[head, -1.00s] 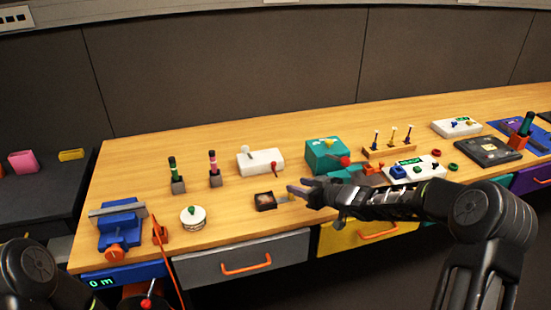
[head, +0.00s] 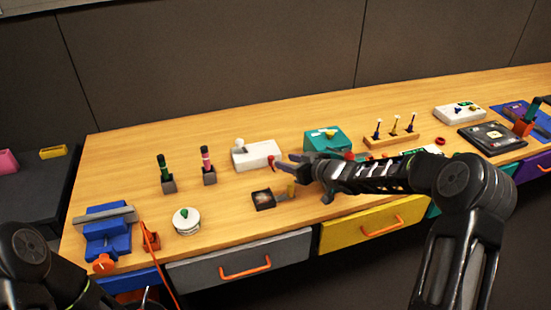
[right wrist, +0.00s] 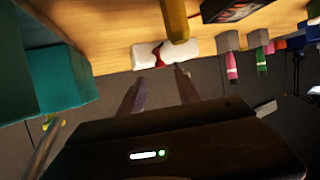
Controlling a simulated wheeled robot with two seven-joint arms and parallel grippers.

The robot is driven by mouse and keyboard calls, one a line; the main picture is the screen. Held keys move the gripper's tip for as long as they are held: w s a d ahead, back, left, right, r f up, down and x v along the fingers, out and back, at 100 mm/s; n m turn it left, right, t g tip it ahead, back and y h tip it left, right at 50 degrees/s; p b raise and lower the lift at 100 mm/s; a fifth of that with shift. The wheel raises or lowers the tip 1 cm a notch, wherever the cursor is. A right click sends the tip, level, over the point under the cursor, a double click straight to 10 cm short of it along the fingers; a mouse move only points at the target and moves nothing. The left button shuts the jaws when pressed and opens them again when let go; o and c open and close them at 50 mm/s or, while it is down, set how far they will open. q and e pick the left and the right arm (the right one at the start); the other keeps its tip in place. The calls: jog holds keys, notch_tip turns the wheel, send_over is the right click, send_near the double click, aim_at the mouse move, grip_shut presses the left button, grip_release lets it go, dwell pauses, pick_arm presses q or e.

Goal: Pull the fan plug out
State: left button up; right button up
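No part is plainly marked as the fan plug. An orange piece with an orange cord (head: 150,236) stands near the desk's left front, beside the blue vise, and its cord hangs over the front edge. My right gripper (head: 280,165) is over the desk, just in front of the white box with a red lever (head: 254,155). In the right wrist view, its two fingers (right wrist: 158,75) are apart with nothing between them. A yellow peg (right wrist: 175,20) and the white box (right wrist: 187,51) show beyond the fingertips. My left gripper is out of frame; only its arm shows at bottom left.
A small dark box (head: 263,200) lies in front of my right gripper. A teal box (head: 322,138) stands behind my right arm. Black posts with green and pink tops (head: 206,160), a round white piece (head: 186,221) and the blue vise (head: 105,230) stand to the left.

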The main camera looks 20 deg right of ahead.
aim_at(273, 158)
jog(key=x, duration=0.6)
jog(key=shift+w+a+p, duration=0.15)
jog(key=shift+w+p, duration=0.15)
jog(key=shift+p, duration=0.1)
jog(key=shift+f, duration=0.1)
jog(key=shift+c, duration=0.6)
grip_shut()
dwell(0.3)
